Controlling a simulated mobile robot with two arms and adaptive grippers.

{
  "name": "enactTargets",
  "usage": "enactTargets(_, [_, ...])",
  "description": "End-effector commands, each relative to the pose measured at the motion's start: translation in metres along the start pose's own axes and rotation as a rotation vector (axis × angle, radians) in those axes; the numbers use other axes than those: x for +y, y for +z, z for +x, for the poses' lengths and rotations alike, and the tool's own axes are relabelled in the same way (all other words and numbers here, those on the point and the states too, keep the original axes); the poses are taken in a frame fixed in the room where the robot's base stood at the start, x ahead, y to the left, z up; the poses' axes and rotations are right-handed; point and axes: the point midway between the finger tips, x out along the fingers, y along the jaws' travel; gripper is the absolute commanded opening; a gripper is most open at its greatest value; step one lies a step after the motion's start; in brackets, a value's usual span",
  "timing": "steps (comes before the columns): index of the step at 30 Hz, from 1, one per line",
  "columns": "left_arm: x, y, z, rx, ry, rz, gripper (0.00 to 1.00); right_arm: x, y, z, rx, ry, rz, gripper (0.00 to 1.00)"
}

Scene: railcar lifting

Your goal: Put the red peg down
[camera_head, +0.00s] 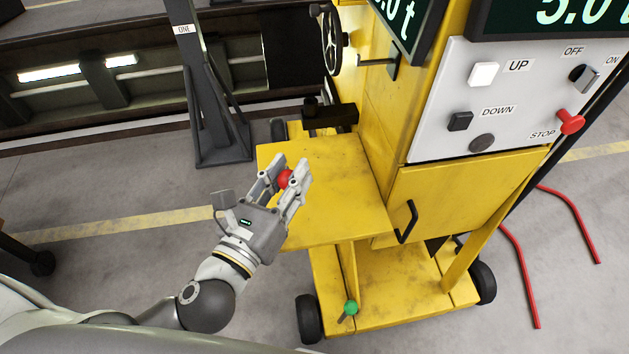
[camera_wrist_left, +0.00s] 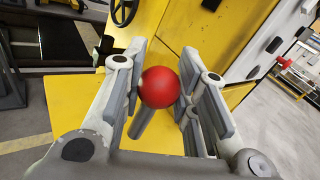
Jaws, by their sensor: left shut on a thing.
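The red peg has a round red head (camera_head: 285,178) and a grey shaft. In the left wrist view its head (camera_wrist_left: 159,87) sits between my left fingers, with the shaft pointing down and toward the camera. My left gripper (camera_head: 287,180) is shut on the red peg. It is over the yellow shelf (camera_head: 340,205) of the machine; the gap between peg and shelf cannot be judged. The shelf also shows in the left wrist view (camera_wrist_left: 75,105). My right gripper is in neither view.
A green-headed peg (camera_head: 350,307) is on the machine's yellow lower deck (camera_head: 400,300). The control panel (camera_head: 480,100) with UP, DOWN and STOP controls rises on the right. A dark post (camera_head: 200,90) stands behind the shelf. Red hoses (camera_head: 525,275) lie on the floor at right.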

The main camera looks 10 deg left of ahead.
Motion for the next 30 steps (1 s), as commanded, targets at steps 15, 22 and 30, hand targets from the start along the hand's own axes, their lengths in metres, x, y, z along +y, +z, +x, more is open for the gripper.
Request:
enactTargets(15, [0.025, -0.048, 0.097, 0.002, 0.003, 0.003, 0.02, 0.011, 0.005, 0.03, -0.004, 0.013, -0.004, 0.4])
enactTargets(22, [0.036, -0.081, 0.125, -0.001, 0.0, 0.002, 0.02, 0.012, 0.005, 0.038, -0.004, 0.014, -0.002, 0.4])
enactTargets(30, [0.041, -0.097, 0.137, 0.001, 0.001, 0.002, 0.02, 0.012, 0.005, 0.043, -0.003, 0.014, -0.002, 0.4])
